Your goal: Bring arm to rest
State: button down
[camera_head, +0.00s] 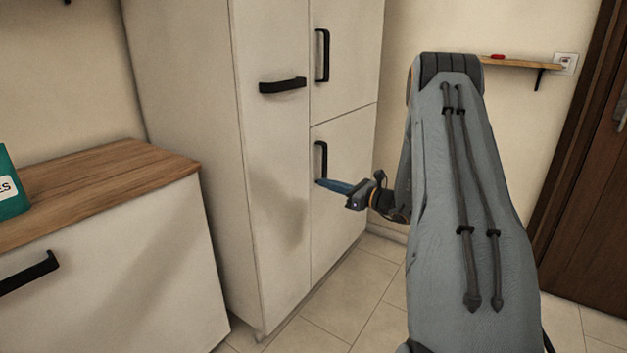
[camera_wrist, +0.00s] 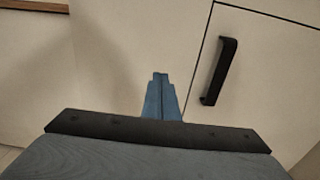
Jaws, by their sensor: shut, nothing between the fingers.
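My gripper (camera_head: 321,182) is shut and empty, its blue fingers pressed together and pointing left toward the tall white cabinet (camera_head: 268,190). In the head view the fingertips overlap the lower end of a black vertical handle (camera_head: 321,160) on the lower right door. In the wrist view my gripper (camera_wrist: 160,76) points at the cabinet front, and the handle (camera_wrist: 219,71) stands to its right, apart from the fingers. My grey arm is raised and bent in the right half of the head view.
A wood-topped counter (camera_head: 110,165) with a teal box (camera_head: 10,185) is at left. The cabinet doors look closed. A small wall shelf (camera_head: 520,63) with a red item (camera_head: 497,57) is behind my arm. A brown door (camera_head: 590,180) is at right. Tiled floor (camera_head: 345,300) shows between.

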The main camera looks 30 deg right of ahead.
jog(key=s+a+r+n+g+y, duration=0.1)
jog(key=s+a+r+n+g, duration=0.1)
jog(key=s+a+n+g, duration=0.65)
jog(key=s+a+r+n+g, duration=0.25)
jog(key=s+a, duration=0.35)
jog(key=a, duration=0.8)
jog(key=s+a+r+n+g+y, duration=0.1)
jog(key=s+a+n+g, duration=0.45)
jog(key=a, duration=0.55)
jog(key=s+a+r+n+h, duration=0.1)
jog(key=s+n+h, duration=0.9)
jog(key=s+n, duration=0.9)
jog(key=s+d+r+m+p, duration=0.2)
jog(key=d+r+m+p, duration=0.3)
jog(key=p, duration=0.9)
notch_tip(320, 180, up, 2)
jog(key=d, duration=0.2)
jog(key=shift+s+d+r+t, duration=0.2)
jog(key=shift+s+d+t, duration=0.15)
jog(key=shift+d, duration=0.05)
